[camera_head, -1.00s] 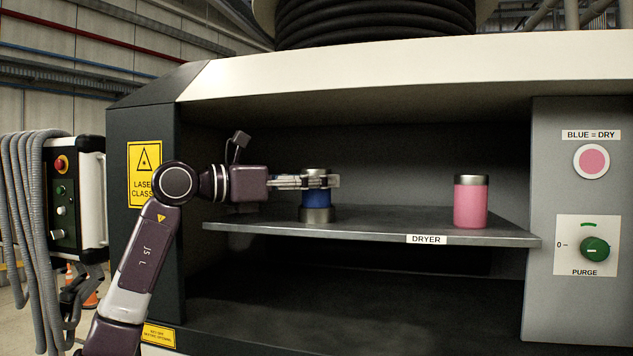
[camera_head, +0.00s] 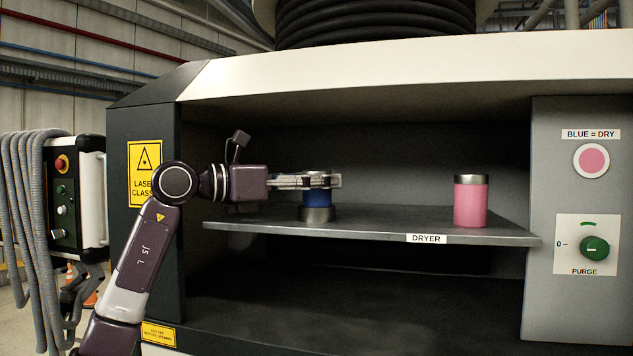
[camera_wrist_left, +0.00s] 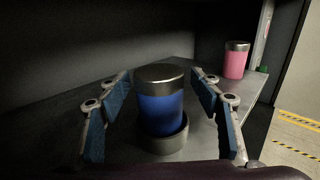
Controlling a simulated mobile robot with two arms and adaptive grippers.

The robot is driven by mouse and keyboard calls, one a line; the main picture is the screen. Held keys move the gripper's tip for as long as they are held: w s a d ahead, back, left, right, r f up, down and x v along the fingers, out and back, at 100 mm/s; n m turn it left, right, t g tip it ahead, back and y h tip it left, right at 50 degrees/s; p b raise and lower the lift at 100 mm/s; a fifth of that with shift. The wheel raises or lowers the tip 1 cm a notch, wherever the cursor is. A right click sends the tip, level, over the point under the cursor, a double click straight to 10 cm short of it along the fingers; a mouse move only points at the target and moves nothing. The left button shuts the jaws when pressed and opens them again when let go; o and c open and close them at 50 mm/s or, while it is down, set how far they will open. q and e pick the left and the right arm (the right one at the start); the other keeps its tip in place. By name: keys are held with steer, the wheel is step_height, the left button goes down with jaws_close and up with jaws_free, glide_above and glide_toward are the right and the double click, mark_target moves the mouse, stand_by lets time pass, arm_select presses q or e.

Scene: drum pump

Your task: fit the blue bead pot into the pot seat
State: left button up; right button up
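The blue bead pot (camera_head: 316,199), with a grey metal lid, stands upright in the pot seat (camera_head: 317,214), a round metal cup on the dryer shelf. In the left wrist view, the blue pot (camera_wrist_left: 161,112) sits within the ring of the seat (camera_wrist_left: 165,143); how deep it sits is hidden. My left gripper (camera_head: 335,181) is level with the lid. In the wrist view its blue-padded fingers (camera_wrist_left: 162,97) stand on both sides of the pot, open, with visible gaps. My right gripper is not in view.
A pink pot (camera_head: 470,202) with a metal lid stands on the right of the shelf (camera_head: 380,226). The shelf between the two pots is clear. Dryer walls enclose the shelf at the left, back and right. A purge knob (camera_head: 595,248) is on the right panel.

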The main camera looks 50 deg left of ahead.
arm_select(q)
steer(key=shift+f, duration=0.1)
steer(key=shift+s+a+f, duration=0.1)
steer(key=shift+s+a, duration=0.1)
steer(key=shift+s, duration=0.25)
steer(key=v, duration=1.1)
